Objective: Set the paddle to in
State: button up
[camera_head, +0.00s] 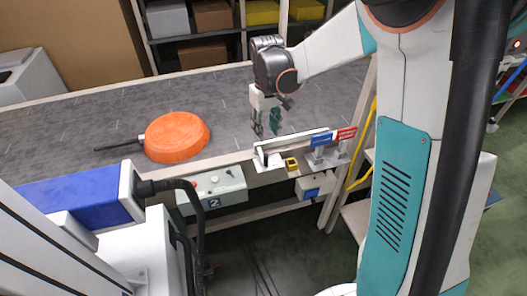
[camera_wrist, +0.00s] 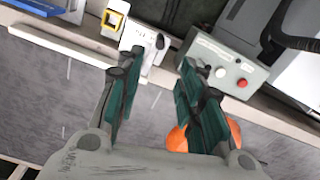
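The paddle (camera_head: 296,141) is a long pale bar at the near edge of the conveyor. It lies roughly along the edge, from a white pivot mount (camera_head: 262,157) at its left to the blue and red labels at its right. In the wrist view the paddle (camera_wrist: 58,44) stretches to the upper left from the white mount (camera_wrist: 142,38). My gripper (camera_head: 266,130) hangs over the belt just behind the mount end of the paddle. In the wrist view my gripper (camera_wrist: 158,66) has its fingers spread with nothing between them. Contact with the paddle is not visible.
An orange pan (camera_head: 178,134) with a dark handle lies on the conveyor belt (camera_head: 60,135), left of my gripper. A control box (camera_head: 214,190) marked 2 is on the near side. A yellow-framed part (camera_head: 291,164) sits by the mount. Shelves with boxes stand behind.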

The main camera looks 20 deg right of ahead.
aim_at(266, 154)
notch_tip(266, 154, down, 13)
jog(key=b, duration=0.4)
jog(key=shift+f, duration=0.2)
grip_shut()
